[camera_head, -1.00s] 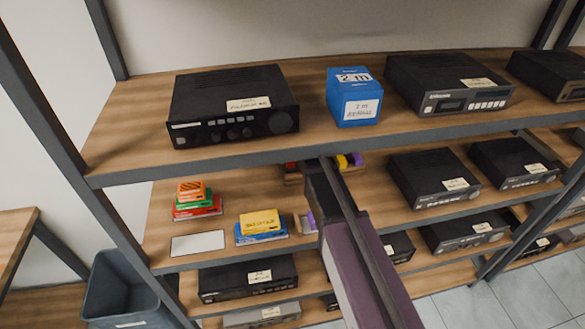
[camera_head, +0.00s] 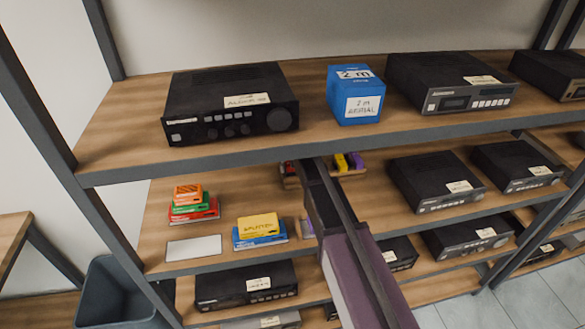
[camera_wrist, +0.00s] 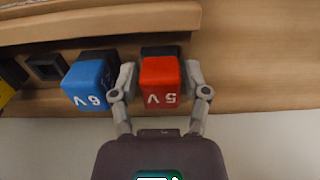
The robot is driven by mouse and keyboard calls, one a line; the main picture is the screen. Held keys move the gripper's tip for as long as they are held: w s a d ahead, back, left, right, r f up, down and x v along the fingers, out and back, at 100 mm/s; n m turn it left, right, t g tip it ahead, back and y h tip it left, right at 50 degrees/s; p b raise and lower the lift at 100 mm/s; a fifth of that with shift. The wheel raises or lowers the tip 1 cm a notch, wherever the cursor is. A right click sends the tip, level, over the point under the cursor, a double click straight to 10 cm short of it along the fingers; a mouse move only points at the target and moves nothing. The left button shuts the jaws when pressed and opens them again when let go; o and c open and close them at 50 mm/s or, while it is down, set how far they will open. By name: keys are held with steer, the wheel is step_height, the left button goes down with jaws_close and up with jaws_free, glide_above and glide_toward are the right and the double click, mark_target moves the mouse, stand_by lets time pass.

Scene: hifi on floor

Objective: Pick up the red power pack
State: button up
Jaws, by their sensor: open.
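The red power pack (camera_wrist: 159,80), marked "5 V", stands in a dark socket of a wooden rack (camera_wrist: 100,25) in the wrist view. My gripper (camera_wrist: 161,78) is open, with one finger on each side of the red pack. The fingers look very close to its sides; I cannot tell if they touch. A blue pack (camera_wrist: 88,82), marked "6 V", stands just left of the left finger. In the head view a small red thing (camera_head: 289,168) shows on the middle shelf beside my arm, which hides much of that spot and my gripper.
An empty dark socket (camera_wrist: 46,67) and a yellow piece (camera_wrist: 5,85) lie left of the blue pack. The upper shelf (camera_head: 125,115) overhangs the middle one. Black hi-fi units (camera_head: 432,180) stand to the right; coloured boxes (camera_head: 258,227) lie to the left.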

jaws_close()
steer(key=shift+r, duration=0.15)
stand_by(0.4)
step_height(320, 180, up, 4)
steer(key=p, duration=0.3)
steer(key=shift+f+p, duration=0.25)
steer(key=shift+p, duration=0.15)
steer(key=s+d, duration=0.3)
steer(key=s, duration=0.4)
steer(key=s+d+r+p, duration=0.1)
steer(key=s+d, duration=0.1)
steer(key=s, duration=0.6)
steer(key=shift+d, duration=0.4)
steer(key=shift+r, duration=0.1)
steer(key=shift+s, duration=0.2)
